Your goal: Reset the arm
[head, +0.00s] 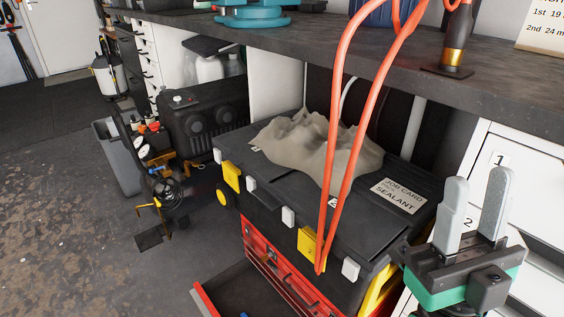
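My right gripper (473,212) is at the lower right of the head view, its two grey fingers pointing up and standing apart with nothing between them. It is in front of the white drawers and to the right of the black toolbox lid (290,208). My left gripper is not in the head view.
A crumpled grey cloth (318,145) and a job card (402,194) lie on the toolbox. An orange hose (335,130) hangs from the workbench (330,42) in front of it. A red drawer unit (272,270) stands below, with a drawer pulled out. Floor (80,240) is open at left.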

